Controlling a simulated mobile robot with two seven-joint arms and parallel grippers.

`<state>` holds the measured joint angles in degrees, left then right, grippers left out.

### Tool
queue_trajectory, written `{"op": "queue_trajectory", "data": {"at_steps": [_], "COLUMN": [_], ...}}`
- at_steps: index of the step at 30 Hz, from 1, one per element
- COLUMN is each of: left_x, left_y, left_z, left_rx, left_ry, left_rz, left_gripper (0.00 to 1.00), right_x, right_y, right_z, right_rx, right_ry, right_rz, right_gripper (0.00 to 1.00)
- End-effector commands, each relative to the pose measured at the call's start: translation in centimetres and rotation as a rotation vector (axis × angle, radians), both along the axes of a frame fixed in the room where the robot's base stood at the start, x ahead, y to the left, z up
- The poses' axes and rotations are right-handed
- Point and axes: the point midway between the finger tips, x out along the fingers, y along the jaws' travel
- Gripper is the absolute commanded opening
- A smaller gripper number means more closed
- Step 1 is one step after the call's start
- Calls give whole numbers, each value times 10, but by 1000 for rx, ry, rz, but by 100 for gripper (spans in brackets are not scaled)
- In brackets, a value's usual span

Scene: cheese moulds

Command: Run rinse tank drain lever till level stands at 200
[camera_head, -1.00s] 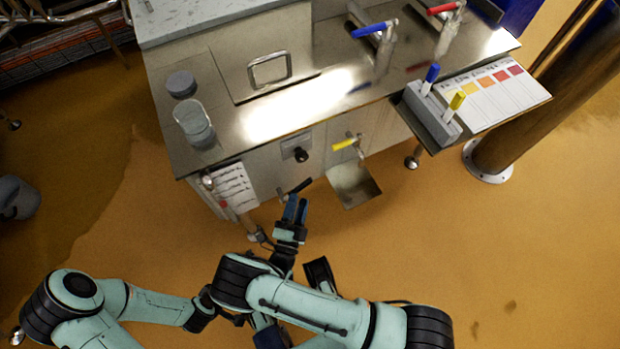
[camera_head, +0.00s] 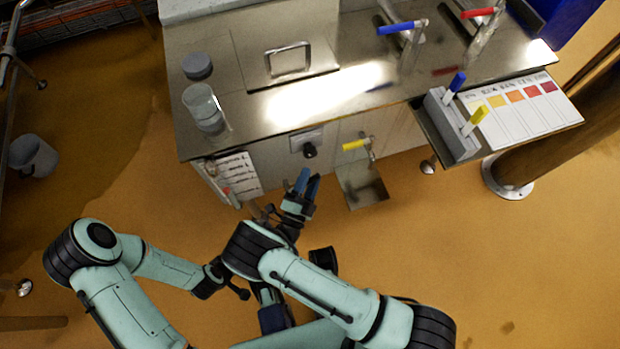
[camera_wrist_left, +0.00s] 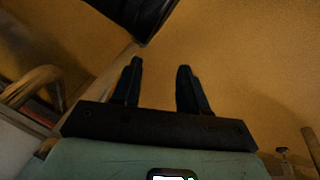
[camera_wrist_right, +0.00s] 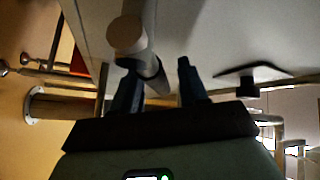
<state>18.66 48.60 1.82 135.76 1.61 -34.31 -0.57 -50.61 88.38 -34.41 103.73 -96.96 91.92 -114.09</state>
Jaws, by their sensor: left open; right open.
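The steel rinse tank (camera_head: 235,137) fills the upper middle of the head view. A white scale card (camera_head: 238,172) with a red mark hangs on its front left; its figures are too small to read. My right gripper (camera_head: 306,186) is open, close to the tank's lower front. In its wrist view (camera_wrist_right: 158,88) a round pipe end (camera_wrist_right: 127,38) overlaps the left finger. My left gripper (camera_wrist_left: 159,85) is open and empty over the floor.
A yellow-handled tap (camera_head: 356,145) stands over a metal basin (camera_head: 365,192), right of my right gripper. A black knob (camera_head: 309,150) sits on the tank front. A clear beaker (camera_head: 204,107) stands on the top. A shelf holds a marker block (camera_head: 446,125) and colour chart (camera_head: 520,112).

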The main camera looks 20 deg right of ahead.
Motion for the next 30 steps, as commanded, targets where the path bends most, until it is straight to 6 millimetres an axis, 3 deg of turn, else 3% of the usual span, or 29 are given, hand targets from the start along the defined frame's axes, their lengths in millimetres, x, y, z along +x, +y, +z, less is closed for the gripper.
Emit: {"op": "queue_trajectory", "data": {"at_steps": [1, 4, 17, 30], "left_x": [0, 0, 5, -23], "left_y": [0, 0, -1, -15], "left_z": [0, 0, 7, 25], "left_rx": [0, 0, -1, -36], "left_ry": [0, 0, -17, 54], "left_rz": [0, 0, -2, -31], "left_gripper": [43, 43, 43, 43], "right_x": [0, 0, 0, 0], "right_y": [0, 0, -3, -10], "right_z": [0, 0, -3, -23], "right_rx": [0, 0, 61, 358], "right_ry": [0, 0, 2, 13], "right_rz": [0, 0, 0, -1], "right_gripper": [34, 1, 0, 0]}}
